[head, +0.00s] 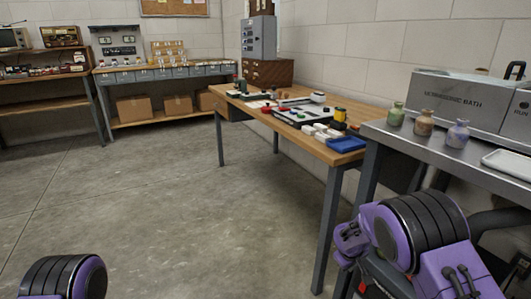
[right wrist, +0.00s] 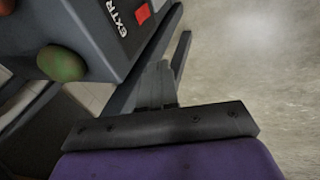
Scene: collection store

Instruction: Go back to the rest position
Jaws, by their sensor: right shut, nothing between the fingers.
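My right gripper (right wrist: 165,82) shows in the right wrist view, shut with nothing between its fingers. Past it is a grey box (right wrist: 100,32) with lettering beginning "EXTR" and a red square. In the head view my right arm is folded at the lower right, in front of the metal bench; its fingers cannot be made out there. Only a black and purple part of my left arm shows at the lower left corner, and the left gripper is out of view.
A wooden worktable (head: 262,112) holds a white tray, a blue tray (head: 346,144) and small items. A metal bench (head: 400,135) at right carries several vases and an ultrasonic bath (head: 450,98). Shelves with cardboard boxes (head: 133,108) stand at the back. The concrete floor (head: 150,200) is clear.

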